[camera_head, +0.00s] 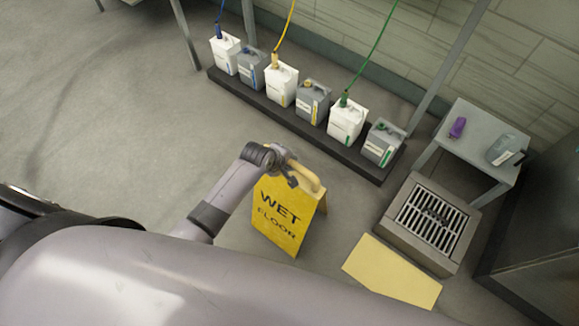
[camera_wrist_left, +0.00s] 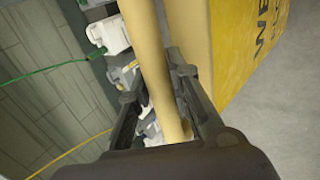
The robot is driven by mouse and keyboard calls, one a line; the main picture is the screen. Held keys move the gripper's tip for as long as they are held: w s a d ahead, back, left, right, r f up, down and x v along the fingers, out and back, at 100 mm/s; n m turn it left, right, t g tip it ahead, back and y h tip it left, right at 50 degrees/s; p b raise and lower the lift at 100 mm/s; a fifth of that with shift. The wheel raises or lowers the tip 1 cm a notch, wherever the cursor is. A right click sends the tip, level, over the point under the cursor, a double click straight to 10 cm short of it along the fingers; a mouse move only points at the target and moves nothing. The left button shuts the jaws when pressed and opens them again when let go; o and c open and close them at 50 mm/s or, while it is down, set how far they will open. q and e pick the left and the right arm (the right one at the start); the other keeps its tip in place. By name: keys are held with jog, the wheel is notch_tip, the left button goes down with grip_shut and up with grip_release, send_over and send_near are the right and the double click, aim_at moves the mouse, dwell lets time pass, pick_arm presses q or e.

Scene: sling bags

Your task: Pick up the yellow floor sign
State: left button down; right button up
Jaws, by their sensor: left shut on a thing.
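The yellow floor sign (camera_head: 284,217) stands upright on the concrete floor in the middle of the head view, with "WET FLOOR" in dark letters on its face. Its pale yellow handle is at the top. My left gripper (camera_head: 291,174) is at this handle. In the left wrist view the handle (camera_wrist_left: 148,62) runs between the two fingers of my left gripper (camera_wrist_left: 158,97), which is shut on it. The sign's lettered panel (camera_wrist_left: 240,50) fills the right part of that view. My right gripper is in neither view.
A dark low tray (camera_head: 262,105) behind the sign carries several white and grey jugs, some with coloured hoses. A grey table (camera_head: 478,133) with a purple item (camera_head: 457,127) stands at right. A floor drain (camera_head: 433,222) and a flat yellow panel (camera_head: 391,272) lie right of the sign. Floor at left is clear.

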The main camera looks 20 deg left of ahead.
pick_arm(q)
notch_tip(320, 180, up, 20)
jog(key=p, duration=0.3)
jog(key=shift+f, duration=0.25)
jog(key=shift+w+d, duration=0.1)
jog(key=shift+d, duration=0.05)
